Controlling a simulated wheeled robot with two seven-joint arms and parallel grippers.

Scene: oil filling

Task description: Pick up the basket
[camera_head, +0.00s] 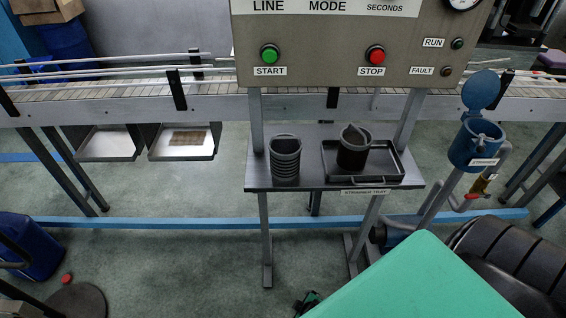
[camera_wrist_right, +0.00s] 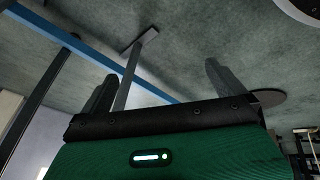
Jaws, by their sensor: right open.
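A dark ribbed, open-topped cylindrical basket (camera_head: 285,160) stands upright on the left part of a small grey stand. A second dark basket-like container (camera_head: 352,153), with a raised piece at its top, sits in the black strainer tray (camera_head: 385,179) on the right part. I cannot tell which of the two the task means. My right gripper (camera_wrist_right: 160,84) shows in the right wrist view with its two fingers wide apart and only floor and a stand leg between them. It is apart from both containers. My left gripper is not in view.
A control panel (camera_head: 340,45) with green and red buttons hangs above the stand (camera_head: 313,183). A blue strainer housing (camera_head: 470,150) with its lid raised is at the right, with pipes below. A conveyor (camera_head: 120,105) runs behind.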

